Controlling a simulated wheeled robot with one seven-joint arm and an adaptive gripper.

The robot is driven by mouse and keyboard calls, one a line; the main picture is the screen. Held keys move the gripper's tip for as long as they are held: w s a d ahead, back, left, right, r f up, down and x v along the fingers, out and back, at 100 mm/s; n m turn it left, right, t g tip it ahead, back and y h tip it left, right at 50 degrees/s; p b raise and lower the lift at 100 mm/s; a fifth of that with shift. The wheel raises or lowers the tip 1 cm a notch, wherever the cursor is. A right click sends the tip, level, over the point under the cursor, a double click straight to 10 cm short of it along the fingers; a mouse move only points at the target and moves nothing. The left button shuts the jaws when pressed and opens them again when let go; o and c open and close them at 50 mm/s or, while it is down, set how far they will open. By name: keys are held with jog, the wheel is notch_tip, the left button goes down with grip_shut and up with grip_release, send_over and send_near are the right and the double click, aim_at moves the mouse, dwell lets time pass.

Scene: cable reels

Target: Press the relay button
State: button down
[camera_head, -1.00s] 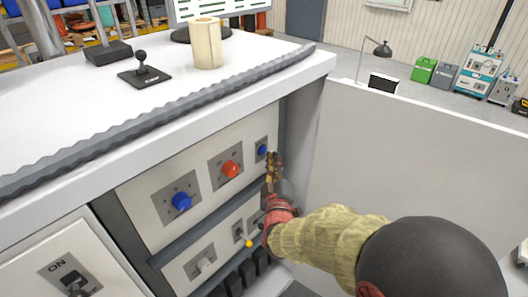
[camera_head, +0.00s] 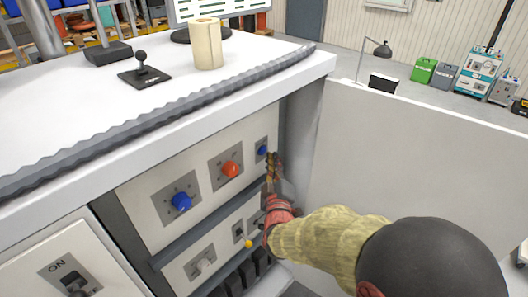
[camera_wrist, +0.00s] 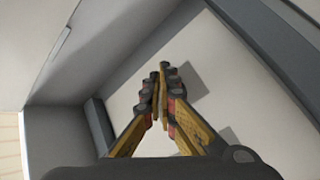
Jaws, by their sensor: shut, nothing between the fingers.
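The control panel (camera_head: 215,150) on the cabinet front carries a large blue knob or button (camera_head: 181,202), a red-orange one (camera_head: 230,169) and a small blue button (camera_head: 262,150) at the far right. The labels are too small to read, so I cannot tell which is the relay button. My gripper (camera_head: 272,156) is shut and empty, with its fingertips just right of the small blue button. I cannot tell whether they touch it. In the wrist view the closed fingertips (camera_wrist: 162,72) point at a pale panel surface (camera_wrist: 205,75); no button shows there.
An ON switch (camera_head: 75,282) is at the lower left. A white side wall (camera_head: 410,150) stands to the right. The worktop (camera_head: 100,110) overhangs the panel.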

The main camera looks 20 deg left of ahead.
jog(key=shift+a, duration=0.15)
jog(key=shift+w+a, duration=0.15)
jog(key=shift+a, duration=0.1)
jog(key=shift+w+a+b, duration=0.15)
jog(key=shift+a+b, duration=0.2)
dwell(1.1)
jog(key=shift+s+d, duration=0.3)
jog(key=shift+d, duration=0.45)
jog(key=shift+s+d+b, duration=0.2)
jog(key=shift+s+d, duration=0.15)
jog(key=shift+d, duration=0.45)
jog(key=shift+s+d+b, duration=0.15)
jog(key=shift+s+d, duration=0.15)
jog(key=shift+d, duration=0.45)
jog(key=shift+s+d+b, duration=0.2)
jog(key=shift+s+d, duration=0.15)
jog(key=shift+d, duration=0.45)
